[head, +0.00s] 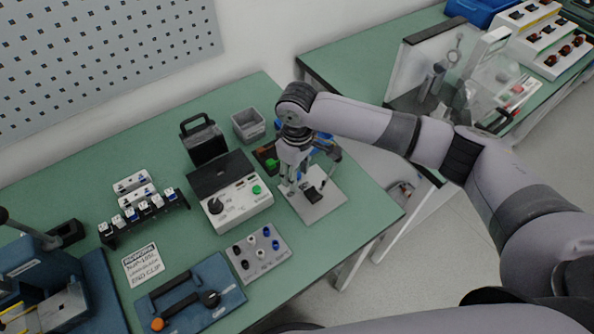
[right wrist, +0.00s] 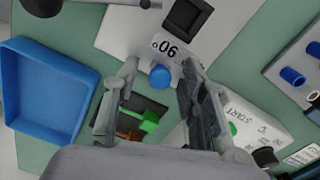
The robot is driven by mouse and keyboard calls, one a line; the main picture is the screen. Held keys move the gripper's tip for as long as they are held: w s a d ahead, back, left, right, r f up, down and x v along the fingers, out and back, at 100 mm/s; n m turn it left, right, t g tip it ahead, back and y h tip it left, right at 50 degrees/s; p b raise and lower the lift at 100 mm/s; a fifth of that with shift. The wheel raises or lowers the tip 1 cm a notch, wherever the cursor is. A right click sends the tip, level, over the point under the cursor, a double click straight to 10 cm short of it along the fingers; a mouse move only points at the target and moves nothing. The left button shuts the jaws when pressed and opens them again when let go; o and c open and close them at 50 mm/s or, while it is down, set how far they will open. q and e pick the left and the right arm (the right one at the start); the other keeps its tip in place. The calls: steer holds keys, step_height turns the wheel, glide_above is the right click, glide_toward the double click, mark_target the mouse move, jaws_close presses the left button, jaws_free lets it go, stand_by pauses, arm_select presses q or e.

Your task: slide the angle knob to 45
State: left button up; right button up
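A pale plate (right wrist: 225,30) carries a label marked 90° (right wrist: 172,47), with a round blue knob (right wrist: 160,76) next to the label. In the right wrist view my right gripper (right wrist: 160,66) has its fingers apart, one on each side of the knob. I see gaps between the fingers and the knob; contact is not visible. In the head view my right gripper (head: 291,186) points down at the left part of the pale plate (head: 322,207); the knob is not clear there. A black block (right wrist: 186,16) sits on the plate beyond the label. My left gripper is out of view.
A white tester box (head: 240,207) with a green button stands left of the plate. A terminal block (head: 258,252) stands in front. The table's right edge is near.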

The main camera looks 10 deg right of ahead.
jaws_close()
stand_by(0.4)
stand_by(0.4)
